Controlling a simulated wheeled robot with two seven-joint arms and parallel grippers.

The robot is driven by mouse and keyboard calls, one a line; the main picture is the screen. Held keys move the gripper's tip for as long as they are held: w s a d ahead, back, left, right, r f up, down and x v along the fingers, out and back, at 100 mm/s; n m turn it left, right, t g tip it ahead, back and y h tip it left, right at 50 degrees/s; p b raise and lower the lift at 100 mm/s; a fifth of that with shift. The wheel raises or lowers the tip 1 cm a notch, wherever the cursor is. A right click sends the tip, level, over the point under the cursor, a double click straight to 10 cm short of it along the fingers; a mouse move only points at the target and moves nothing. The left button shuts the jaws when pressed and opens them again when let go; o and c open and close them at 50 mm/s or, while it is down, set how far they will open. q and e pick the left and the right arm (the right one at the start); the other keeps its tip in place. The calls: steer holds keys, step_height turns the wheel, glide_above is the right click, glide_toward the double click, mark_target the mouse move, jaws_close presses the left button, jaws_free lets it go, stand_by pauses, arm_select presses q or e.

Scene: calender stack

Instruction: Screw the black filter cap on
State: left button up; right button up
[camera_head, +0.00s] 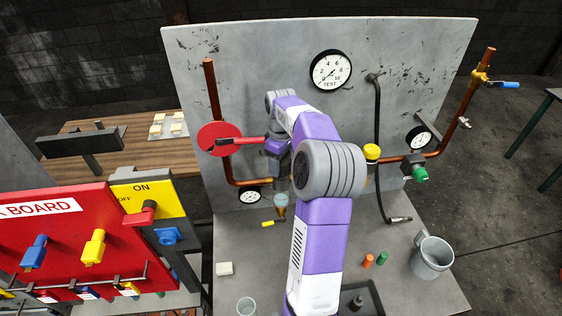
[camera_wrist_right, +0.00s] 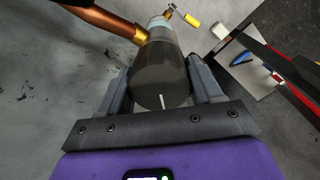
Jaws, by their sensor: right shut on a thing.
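The black filter cap (camera_wrist_right: 160,75) is a dark cylinder with a white line on its near end, in the right wrist view. My right gripper (camera_wrist_right: 161,84) has a finger on each side of it and is shut on it. Beyond the cap, in line with it, are a pale ring (camera_wrist_right: 158,23) and a small fitting with a yellow handle (camera_wrist_right: 192,18). A gap or seated joint cannot be told. In the head view my right gripper (camera_head: 278,165) is at the lower copper pipe, above the clear filter bowl (camera_head: 281,200); my arm hides much. My left gripper is not in view.
The copper pipe (camera_head: 217,110) with a red disc (camera_head: 220,139) and a gauge (camera_head: 250,196) is close by. A black hose (camera_head: 377,130) hangs at right. A red board (camera_head: 70,245) stands at left.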

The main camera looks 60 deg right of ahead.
steer(key=shift+m, duration=0.8)
steer(key=shift+m+p, duration=0.35)
steer(key=shift+m, duration=0.75)
steer(key=shift+r, duration=0.1)
steer(key=shift+m, duration=1.1)
steer(key=shift+m+p, duration=0.4)
steer(key=shift+m, duration=0.3)
steer(key=o, duration=1.1)
